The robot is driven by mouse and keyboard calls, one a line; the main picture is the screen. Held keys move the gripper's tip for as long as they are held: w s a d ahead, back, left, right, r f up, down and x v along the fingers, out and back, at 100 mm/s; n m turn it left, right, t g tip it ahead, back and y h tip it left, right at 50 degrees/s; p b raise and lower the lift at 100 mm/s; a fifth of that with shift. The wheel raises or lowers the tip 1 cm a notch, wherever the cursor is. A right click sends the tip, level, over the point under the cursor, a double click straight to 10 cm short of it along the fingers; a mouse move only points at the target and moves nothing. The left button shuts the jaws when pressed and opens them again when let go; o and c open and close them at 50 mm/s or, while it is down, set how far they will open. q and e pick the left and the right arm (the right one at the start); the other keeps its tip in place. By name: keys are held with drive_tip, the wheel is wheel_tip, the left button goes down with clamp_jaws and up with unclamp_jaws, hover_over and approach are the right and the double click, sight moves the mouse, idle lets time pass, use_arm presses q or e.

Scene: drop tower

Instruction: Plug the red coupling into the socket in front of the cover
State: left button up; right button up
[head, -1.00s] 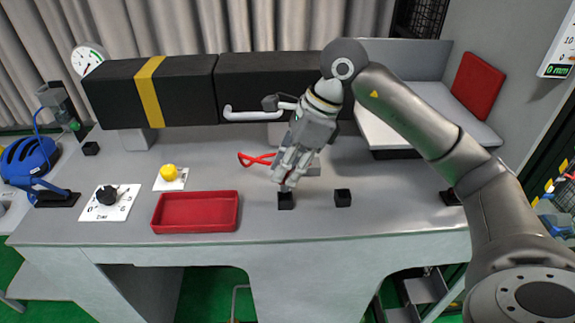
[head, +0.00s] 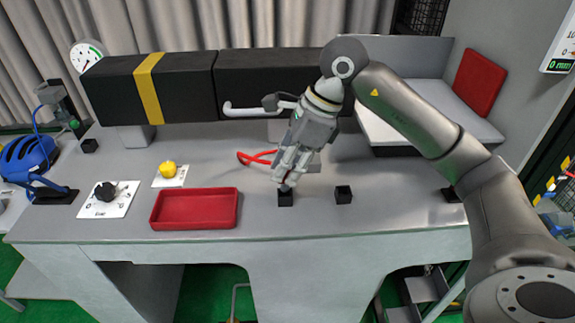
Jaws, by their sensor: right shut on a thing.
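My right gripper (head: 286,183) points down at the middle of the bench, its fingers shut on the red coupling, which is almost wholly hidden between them. A red hose (head: 256,158) shows to the left, running behind the fingers. Directly below the fingertips is a small black socket (head: 285,199); the tips are at its top, and I cannot tell whether the coupling is inside it. A second black socket (head: 343,195) stands to the right, apart from the gripper. The long black cover (head: 268,88) with a white handle (head: 250,110) is behind. My left gripper is not in view.
A red tray (head: 194,210) lies left of the gripper. A yellow button (head: 169,169) and a black dial (head: 104,192) are further left, with a blue helmet (head: 27,158) at the far left.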

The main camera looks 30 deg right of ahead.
drive_tip(key=shift+f+b, duration=0.4)
drive_tip(key=shift+f, duration=0.1)
drive_tip(key=shift+f+b, duration=0.75)
drive_tip(key=shift+f, duration=0.1)
drive_tip(key=shift+f+b, duration=0.25)
drive_tip(key=shift+b, duration=0.05)
drive_tip(key=o, duration=0.9)
drive_tip(key=shift+c, duration=0.2)
drive_tip(key=shift+r, duration=0.15)
drive_tip(key=v, duration=1.1)
drive_tip(key=shift+d+r, duration=0.25)
drive_tip(key=shift+r, duration=0.1)
